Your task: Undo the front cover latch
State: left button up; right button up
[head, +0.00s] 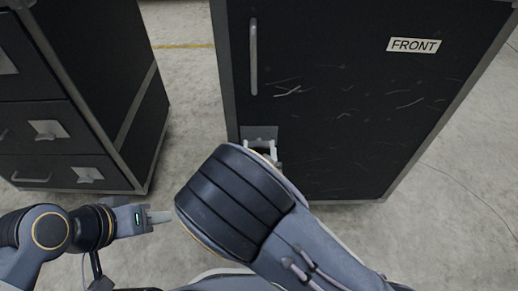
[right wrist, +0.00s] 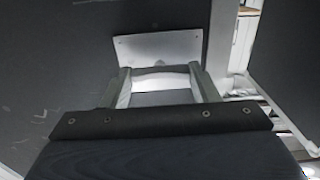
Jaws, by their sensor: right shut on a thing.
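The front cover (head: 330,110) is a tall dark panel with a white FRONT label. Its latch (head: 259,132) has a grey plate low on the cover's left edge. In the right wrist view the latch plate (right wrist: 158,47) is light grey, with a pale bar across below it. My right gripper (head: 262,150) is at the latch, partly hidden behind my right arm. In the right wrist view the right gripper's fingers (right wrist: 163,78) are on either side of the pale bar, shut on the latch. My left gripper (head: 160,217) is away from the cover, over the floor; its finger gap is not clear.
A vertical grey handle (head: 253,57) is on the cover above the latch. A dark drawer cabinet (head: 150,110) with light latches stands at the left. Bare concrete floor lies between the cabinet and the cover. A thin cable (head: 470,187) lies on the floor at right.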

jog(key=n+p, duration=0.2)
jog(key=n, duration=0.2)
jog(key=shift+n, duration=0.4)
jog(key=shift+f+n+p, duration=0.1)
jog(key=shift+n+p, duration=2.05)
jog(key=shift+n, duration=4.45)
jog(key=o, duration=1)
